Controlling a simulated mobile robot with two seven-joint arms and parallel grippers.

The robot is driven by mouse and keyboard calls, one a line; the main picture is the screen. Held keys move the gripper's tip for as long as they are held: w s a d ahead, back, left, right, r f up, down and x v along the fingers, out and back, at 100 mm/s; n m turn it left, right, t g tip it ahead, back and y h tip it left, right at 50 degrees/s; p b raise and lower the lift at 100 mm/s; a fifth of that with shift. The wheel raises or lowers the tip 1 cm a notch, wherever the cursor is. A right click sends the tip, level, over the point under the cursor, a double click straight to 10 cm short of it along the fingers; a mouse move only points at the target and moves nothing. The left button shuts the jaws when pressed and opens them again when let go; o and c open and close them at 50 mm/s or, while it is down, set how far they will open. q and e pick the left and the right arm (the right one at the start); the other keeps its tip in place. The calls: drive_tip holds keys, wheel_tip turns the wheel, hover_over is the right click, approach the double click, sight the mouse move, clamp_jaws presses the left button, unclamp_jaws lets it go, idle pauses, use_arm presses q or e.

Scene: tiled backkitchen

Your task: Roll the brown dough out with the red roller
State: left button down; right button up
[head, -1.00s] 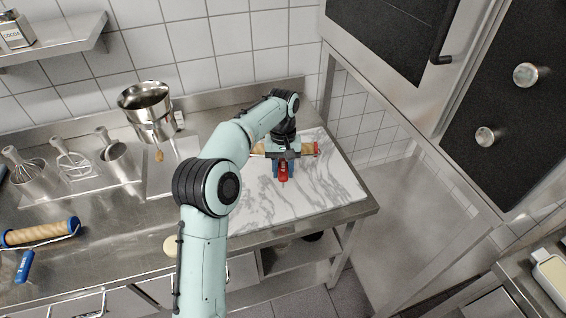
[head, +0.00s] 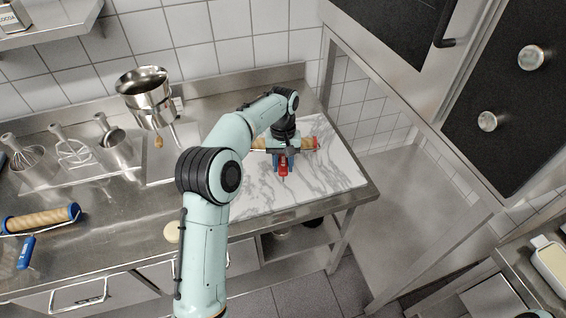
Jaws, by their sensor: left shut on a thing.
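The red roller has a tan cylinder (head: 258,143) with a red end at its right. Its red handle (head: 283,168) points toward the front. My left gripper (head: 283,157) is shut on the roller's handle, over the white marble board (head: 325,172). The gripper and wrist cover the middle of the cylinder. I cannot make out the brown dough on the board; the roller and my arm hide part of the surface. My right gripper is not in view.
A blue roller (head: 40,218) lies on the counter at left. A pale round thing (head: 172,232) sits at the front edge. The board's right part is clear.

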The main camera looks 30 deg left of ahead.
use_arm(q)
drive_tip(key=shift+s+f, duration=0.1)
drive_tip(key=shift+f, duration=0.4)
idle(0.5)
